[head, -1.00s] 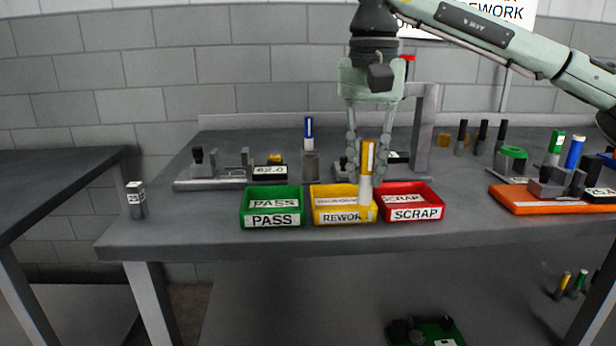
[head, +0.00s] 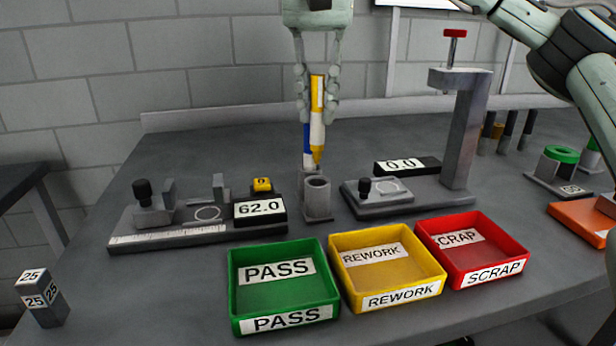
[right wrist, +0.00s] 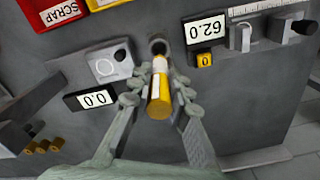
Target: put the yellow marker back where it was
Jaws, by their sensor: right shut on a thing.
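The yellow marker (head: 317,115) has a yellow and white body. It hangs about upright, tip down, in my right gripper (head: 318,105), which is shut on it. Its lower end shows just above a grey upright holder (head: 318,200) with an open, empty-looking mouth; a small gap shows between them. The right wrist view shows the marker (right wrist: 160,95) between the fingers, beside the holder's dark hole (right wrist: 158,47). A blue marker (head: 307,146) stands just behind, partly hidden by the yellow one; its base is mostly hidden. My left gripper is out of view.
Green PASS (head: 240,290), yellow REWORK (head: 436,268) and red SCRAP (head: 520,250) trays stand in front. A gauge reading 62.0 (head: 258,211) is left of the holder. A 0.0 display (head: 407,166) and a tall grey stand (head: 465,130) are right.

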